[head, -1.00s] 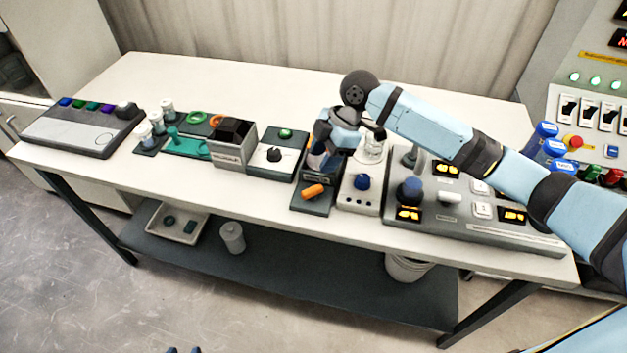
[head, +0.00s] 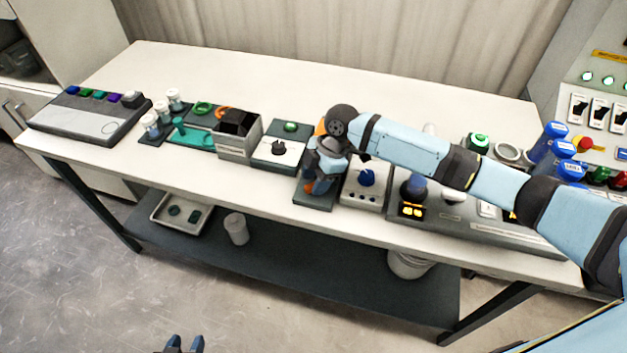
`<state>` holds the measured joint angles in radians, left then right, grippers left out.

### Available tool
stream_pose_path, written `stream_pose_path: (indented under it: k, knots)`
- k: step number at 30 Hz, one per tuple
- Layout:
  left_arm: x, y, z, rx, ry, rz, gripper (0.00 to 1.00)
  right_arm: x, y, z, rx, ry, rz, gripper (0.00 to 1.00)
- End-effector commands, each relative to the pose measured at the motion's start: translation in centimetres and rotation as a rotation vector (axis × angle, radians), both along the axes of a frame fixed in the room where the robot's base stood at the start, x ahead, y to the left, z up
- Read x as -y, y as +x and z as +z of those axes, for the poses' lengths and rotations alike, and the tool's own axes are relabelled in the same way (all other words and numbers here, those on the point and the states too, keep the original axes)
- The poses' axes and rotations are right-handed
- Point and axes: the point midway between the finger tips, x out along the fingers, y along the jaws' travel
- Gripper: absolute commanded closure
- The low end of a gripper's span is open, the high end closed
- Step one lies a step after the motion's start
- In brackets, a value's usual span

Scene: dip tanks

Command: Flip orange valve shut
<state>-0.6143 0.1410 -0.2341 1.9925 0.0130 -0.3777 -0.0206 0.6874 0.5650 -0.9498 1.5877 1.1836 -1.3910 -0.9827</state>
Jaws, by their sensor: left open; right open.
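The orange valve's handle (head: 308,186) sits on a small dark base plate (head: 314,202) near the front edge of the table. Only a small part of the orange shows, because my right gripper (head: 321,186) is in front of and above it. My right gripper points down at the valve with open jaws; I cannot tell whether it touches the handle. Another orange part (head: 320,128) shows behind my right wrist. My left gripper (head: 184,345) is open and empty at the bottom edge of the view, well below the table top.
Left of the valve is a box with a black knob and green button (head: 284,149). Right of it is a grey box with a blue knob (head: 366,178). A larger control panel (head: 440,220) stands further right, partly under my arm. The back of the table (head: 250,80) is clear.

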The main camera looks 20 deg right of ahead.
Motion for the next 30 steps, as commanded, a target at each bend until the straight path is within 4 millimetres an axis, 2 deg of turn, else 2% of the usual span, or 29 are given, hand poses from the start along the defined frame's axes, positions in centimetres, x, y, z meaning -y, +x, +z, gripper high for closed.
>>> stream_pose_path:
  k: [4, 13, 19, 30]
  knots:
    - [0.0, 0.0, 0.1, 0.0, -0.001, 0.001, 0.57, -0.4, -0.1, -1.0, -0.001, 0.0, -0.001, 0.53]
    - [0.1, 0.0, 0.1, 0.001, -0.002, 0.0, 0.57, -0.5, -0.1, -1.1, 0.0, 0.0, 0.0, 0.53]
    - [0.1, 0.0, 0.1, 0.001, -0.002, 0.0, 0.57, -0.4, -0.1, -1.1, 0.0, 0.0, 0.0, 0.98]
    - [0.1, 0.0, 1.2, 0.001, -0.003, 0.0, 0.57, -0.4, -0.1, -0.8, -0.001, 0.0, -0.05, 0.98]
